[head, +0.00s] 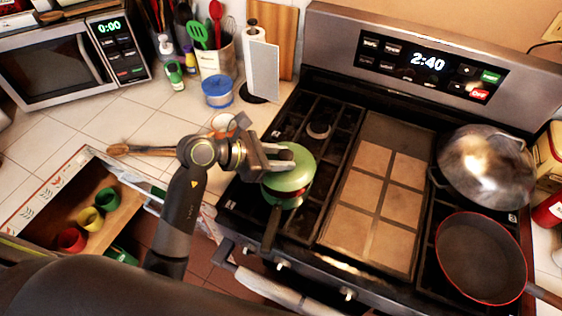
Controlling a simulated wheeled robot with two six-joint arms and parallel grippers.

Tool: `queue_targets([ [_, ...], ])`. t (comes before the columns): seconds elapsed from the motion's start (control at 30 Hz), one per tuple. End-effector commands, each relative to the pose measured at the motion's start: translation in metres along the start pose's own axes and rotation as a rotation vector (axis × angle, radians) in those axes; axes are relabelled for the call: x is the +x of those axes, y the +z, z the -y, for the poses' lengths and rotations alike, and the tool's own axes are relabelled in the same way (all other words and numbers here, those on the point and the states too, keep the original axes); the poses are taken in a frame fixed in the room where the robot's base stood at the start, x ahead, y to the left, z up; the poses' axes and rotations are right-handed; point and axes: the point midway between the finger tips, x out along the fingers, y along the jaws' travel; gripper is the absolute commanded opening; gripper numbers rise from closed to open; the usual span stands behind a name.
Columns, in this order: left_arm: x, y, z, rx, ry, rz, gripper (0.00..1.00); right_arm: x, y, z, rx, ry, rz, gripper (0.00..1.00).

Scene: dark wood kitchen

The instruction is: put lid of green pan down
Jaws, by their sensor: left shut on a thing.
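The green lid (293,178) is at the left front of the stove, over the small pan whose dark handle (270,230) points toward the front edge. My left gripper (283,157) is shut on the lid at its top, coming in from the left. The lid hides most of the pan body, and the fingers hide the lid's knob. I cannot tell whether the lid touches the pan rim or hangs just above it. My right gripper is not in view.
A griddle (372,210) fills the stove's middle. A shiny domed lid (487,168) and a red-rimmed frying pan (480,258) are on the right burners. An open drawer (130,208) with coloured cups is at left.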

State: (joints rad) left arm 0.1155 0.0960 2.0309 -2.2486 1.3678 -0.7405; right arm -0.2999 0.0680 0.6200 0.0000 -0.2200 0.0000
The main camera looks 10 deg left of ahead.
Motion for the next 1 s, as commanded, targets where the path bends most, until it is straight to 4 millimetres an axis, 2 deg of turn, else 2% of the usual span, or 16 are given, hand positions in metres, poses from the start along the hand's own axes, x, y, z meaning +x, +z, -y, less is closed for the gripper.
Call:
queue_targets([
  [0.1, 0.009, -0.015, 0.001, -0.007, -0.003, -0.001, 0.08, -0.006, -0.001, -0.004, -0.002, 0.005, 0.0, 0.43],
  [0.2, 0.013, -0.023, 0.001, -0.004, -0.001, 0.0, 0.08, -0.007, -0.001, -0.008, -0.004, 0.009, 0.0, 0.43],
  [0.47, 0.013, -0.024, 0.0, -0.001, 0.0, 0.001, 0.08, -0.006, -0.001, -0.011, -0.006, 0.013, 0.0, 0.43],
  [0.87, 0.019, -0.036, 0.0, -0.001, 0.0, 0.0, 0.08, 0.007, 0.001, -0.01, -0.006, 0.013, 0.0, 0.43],
  [0.9, 0.019, -0.035, 0.0, -0.001, 0.0, 0.0, 0.37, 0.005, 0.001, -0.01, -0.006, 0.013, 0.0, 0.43],
  [1.0, 0.019, -0.034, 0.0, -0.002, 0.0, -0.001, 0.5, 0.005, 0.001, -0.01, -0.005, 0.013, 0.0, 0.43],
])
